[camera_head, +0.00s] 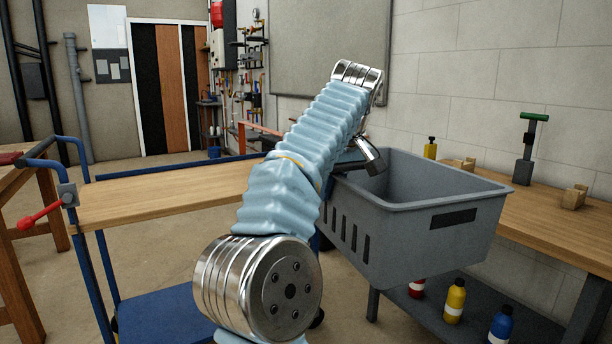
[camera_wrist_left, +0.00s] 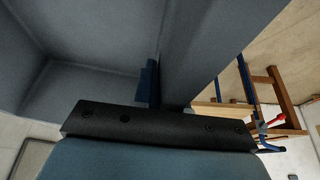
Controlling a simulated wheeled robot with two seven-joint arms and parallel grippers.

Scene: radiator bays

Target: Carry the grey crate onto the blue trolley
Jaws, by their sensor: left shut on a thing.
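The grey crate (camera_head: 410,225) is right of centre in the head view, with slots in its side and a dark panel on its end. My left gripper (camera_head: 365,158) is shut on the crate's left rim. In the left wrist view the gripper (camera_wrist_left: 152,84) is at the rim, with the crate's grey inner wall (camera_wrist_left: 75,95) to the left. The crate overhangs the left end of the bench; whether anything supports it from below is hidden. The blue trolley (camera_head: 160,195) stands to the left, its wooden top bare where it shows. My right gripper is out of view.
A wooden bench (camera_head: 560,225) at the right bears a yellow bottle (camera_head: 430,149), wooden blocks and a green-handled tool (camera_head: 526,148). Several bottles stand on its lower shelf (camera_head: 470,325). A red lever (camera_head: 40,215) sticks out at the trolley's left. Another wooden table stands at far left.

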